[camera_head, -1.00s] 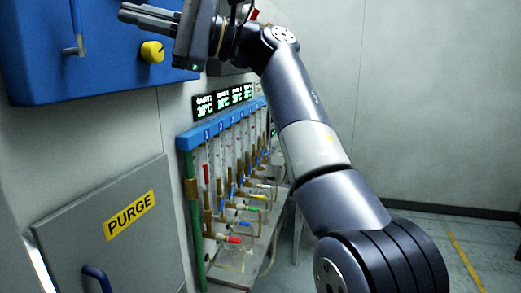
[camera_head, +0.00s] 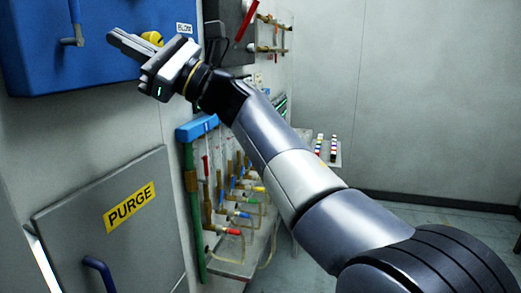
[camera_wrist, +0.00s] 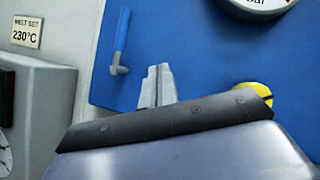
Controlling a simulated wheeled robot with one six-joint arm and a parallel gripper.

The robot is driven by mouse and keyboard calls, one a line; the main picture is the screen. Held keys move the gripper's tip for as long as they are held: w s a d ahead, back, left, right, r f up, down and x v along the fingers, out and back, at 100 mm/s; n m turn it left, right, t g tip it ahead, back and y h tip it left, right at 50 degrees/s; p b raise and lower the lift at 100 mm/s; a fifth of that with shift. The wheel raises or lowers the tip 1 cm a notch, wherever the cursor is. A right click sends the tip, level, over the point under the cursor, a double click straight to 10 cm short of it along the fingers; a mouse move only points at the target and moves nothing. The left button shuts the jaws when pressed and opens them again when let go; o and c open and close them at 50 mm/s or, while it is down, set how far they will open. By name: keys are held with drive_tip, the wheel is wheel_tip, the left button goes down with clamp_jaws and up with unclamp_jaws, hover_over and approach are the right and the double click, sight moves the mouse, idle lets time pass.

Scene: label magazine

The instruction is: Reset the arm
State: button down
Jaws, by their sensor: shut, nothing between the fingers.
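My gripper (camera_head: 112,40) is in the upper left of the head view, in front of the lower right part of the blue panel box (camera_head: 40,60). Its fingers are together, point left and hold nothing. In the wrist view the closed fingers (camera_wrist: 157,86) stand up against the blue panel. My arm reaches from the lower right of the head view up to the gripper, bent over the scene. A yellow knob (camera_head: 152,38) shows just behind the gripper; it is also partly visible in the wrist view (camera_wrist: 254,92), to the right of the fingers.
A blue-handled lever (camera_head: 73,25) hangs on the panel. Below is a grey door with a PURGE label (camera_head: 129,205) and blue handle (camera_head: 98,270). A rack of tubes with coloured valves (camera_head: 232,200) stands beneath my arm. Floor and wall at right are clear.

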drive_tip(key=f+m+t+p, duration=0.1)
drive_tip(key=m+t, duration=0.1)
drive_tip(key=m, duration=0.1)
drive_tip(key=f+m+t+p, duration=0.1)
drive_tip(key=m+t+p, duration=0.1)
drive_tip(key=m, duration=0.1)
drive_tip(key=s+f+m+t+p, duration=0.1)
drive_tip(key=m+t, duration=0.2)
drive_tip(key=shift+a+f+m, duration=0.1)
drive_tip(key=shift+m, duration=0.2)
